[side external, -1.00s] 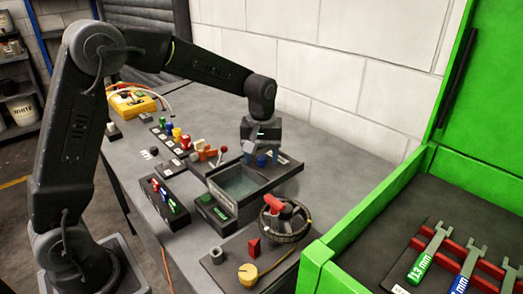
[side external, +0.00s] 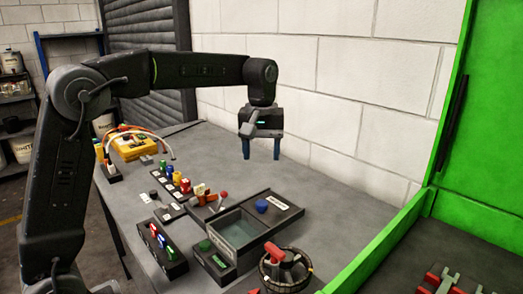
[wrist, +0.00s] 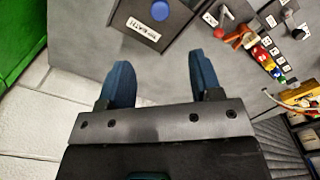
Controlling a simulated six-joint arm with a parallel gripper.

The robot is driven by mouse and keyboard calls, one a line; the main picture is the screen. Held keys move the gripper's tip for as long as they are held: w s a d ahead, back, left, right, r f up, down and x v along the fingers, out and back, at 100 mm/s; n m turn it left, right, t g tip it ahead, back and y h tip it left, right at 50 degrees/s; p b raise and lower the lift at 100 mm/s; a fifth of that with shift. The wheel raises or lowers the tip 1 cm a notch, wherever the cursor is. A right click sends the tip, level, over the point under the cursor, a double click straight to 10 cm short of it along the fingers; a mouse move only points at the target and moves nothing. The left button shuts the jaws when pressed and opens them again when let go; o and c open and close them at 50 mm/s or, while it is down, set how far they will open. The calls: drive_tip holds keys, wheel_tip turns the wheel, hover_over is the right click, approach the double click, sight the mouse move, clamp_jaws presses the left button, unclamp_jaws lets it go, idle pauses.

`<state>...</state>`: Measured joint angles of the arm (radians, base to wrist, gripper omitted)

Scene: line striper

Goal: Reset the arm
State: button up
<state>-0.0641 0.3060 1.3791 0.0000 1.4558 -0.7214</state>
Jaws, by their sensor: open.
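My gripper (side external: 262,150) hangs high above the back of the grey bench, pointing down with its two blue fingers spread and nothing between them. In the wrist view the fingers (wrist: 160,82) stand well apart over bare bench top and the foot of the wall. Below it in the side view, a blue round knob (side external: 262,206) sits on a dark labelled tray (side external: 285,208). The same knob (wrist: 160,11) shows at the top of the wrist view, clear of the fingers.
An open-topped tank (side external: 237,232) and a round basket with a red-handled item (side external: 285,262) stand in front. Several coloured pieces (side external: 180,182) and a yellow box (side external: 133,145) lie left. A green cabinet (side external: 400,225) bounds the right; a white block wall (side external: 320,90) stands behind.

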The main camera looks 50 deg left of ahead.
idle(0.3)
drive_tip(key=s+d+f+m+t, duration=0.1)
drive_tip(key=s+m, duration=0.3)
drive_tip(key=s, duration=0.8)
drive_tip(key=s+d+f+m+t, duration=0.2)
drive_tip(key=s+f+m+t, duration=0.1)
drive_tip(key=s, duration=0.9)
drive_tip(key=shift+s+f+m+t, duration=0.2)
drive_tip(key=shift+m+t, duration=0.6)
drive_tip(key=shift+m, duration=0.2)
